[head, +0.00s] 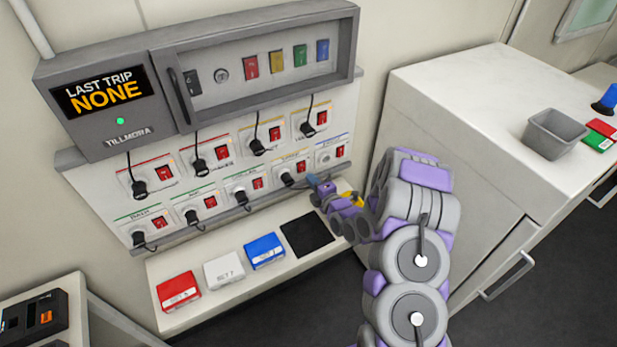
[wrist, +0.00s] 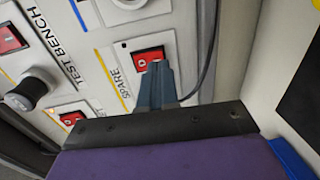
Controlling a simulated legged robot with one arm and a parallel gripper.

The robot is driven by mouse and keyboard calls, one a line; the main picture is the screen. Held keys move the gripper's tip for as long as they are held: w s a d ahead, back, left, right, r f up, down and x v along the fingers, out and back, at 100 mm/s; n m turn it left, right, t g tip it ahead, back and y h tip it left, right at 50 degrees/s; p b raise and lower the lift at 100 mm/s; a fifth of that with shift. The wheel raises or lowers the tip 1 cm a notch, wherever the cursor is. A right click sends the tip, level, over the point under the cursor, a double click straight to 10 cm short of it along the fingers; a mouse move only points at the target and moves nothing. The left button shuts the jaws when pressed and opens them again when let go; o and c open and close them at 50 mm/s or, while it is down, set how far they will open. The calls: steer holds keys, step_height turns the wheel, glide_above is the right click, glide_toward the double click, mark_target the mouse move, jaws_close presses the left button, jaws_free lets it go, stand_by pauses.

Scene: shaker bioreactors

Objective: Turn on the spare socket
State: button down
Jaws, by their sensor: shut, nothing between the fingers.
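The spare socket's red rocker switch (wrist: 148,54) is in the upper middle of the wrist view, beside the label SPARE (wrist: 125,76) and a yellow stripe. A pale round mark shows on the switch. My gripper (wrist: 157,68) is shut and empty, its fingertips overlapping the switch's near edge. I cannot tell whether they touch it. In the head view my gripper (head: 312,180) is at the right end of the lower socket row, close to the panel (head: 215,183). The labels there are too small to read.
A TEST BENCH socket with a black plug (wrist: 26,95) is to the left in the wrist view. A cabinet reading LAST TRIP NONE (head: 105,95) hangs above. Red (head: 178,291), white (head: 224,270) and blue (head: 264,251) boxes stand on the shelf below. A white counter (head: 470,100) is at right.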

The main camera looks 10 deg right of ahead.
mark_target(303, 172)
steer(key=shift+w+a+f, duration=0.1)
steer(key=shift+w+a, duration=0.3)
steer(key=shift+w, duration=0.25)
steer(key=shift+w+a+f, duration=0.1)
steer(key=shift+w+a, duration=0.3)
steer(key=shift+w, duration=0.2)
steer(key=shift+d, duration=0.1)
steer(key=shift+d, duration=0.2)
steer(key=shift+w+a+f, duration=0.1)
steer(key=shift+w+f, duration=0.05)
steer(key=shift+w, duration=0.05)
